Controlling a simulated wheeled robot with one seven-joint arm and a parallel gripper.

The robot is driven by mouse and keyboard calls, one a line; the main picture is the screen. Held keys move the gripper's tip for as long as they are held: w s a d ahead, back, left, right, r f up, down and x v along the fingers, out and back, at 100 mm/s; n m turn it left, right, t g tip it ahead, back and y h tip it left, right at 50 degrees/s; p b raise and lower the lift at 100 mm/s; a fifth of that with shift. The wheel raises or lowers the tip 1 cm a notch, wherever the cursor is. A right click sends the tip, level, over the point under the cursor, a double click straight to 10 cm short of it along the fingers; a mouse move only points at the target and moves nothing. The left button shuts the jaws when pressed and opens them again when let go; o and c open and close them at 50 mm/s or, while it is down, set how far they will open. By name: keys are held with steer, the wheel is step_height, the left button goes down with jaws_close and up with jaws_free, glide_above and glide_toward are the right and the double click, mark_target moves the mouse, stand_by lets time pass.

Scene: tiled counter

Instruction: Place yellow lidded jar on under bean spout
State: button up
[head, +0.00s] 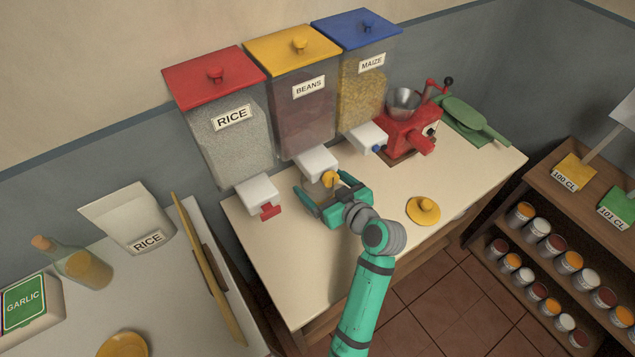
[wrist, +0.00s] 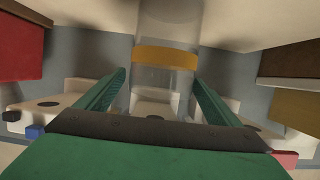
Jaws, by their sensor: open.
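A clear jar with a yellow band (wrist: 165,58) shows in the wrist view, between the fingertips or just beyond them; it looks empty. My gripper (wrist: 158,78) is open, with one green finger on each side of the jar; I cannot tell whether either touches it. In the head view, my gripper (head: 330,192) is low over the counter, at the white bean spout (head: 317,162) with its yellow knob. The gripper and spout mostly hide the jar there. A round yellow lid (head: 424,209) with a knob lies apart on the counter, to the right.
The rice (head: 230,145), beans (head: 305,120) and maize (head: 361,95) dispensers hang on the wall. A red grinder (head: 411,130) and green scoop (head: 465,116) are at the counter's far right.

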steer(key=v, duration=1.1)
steer(key=shift+s+a, duration=0.1)
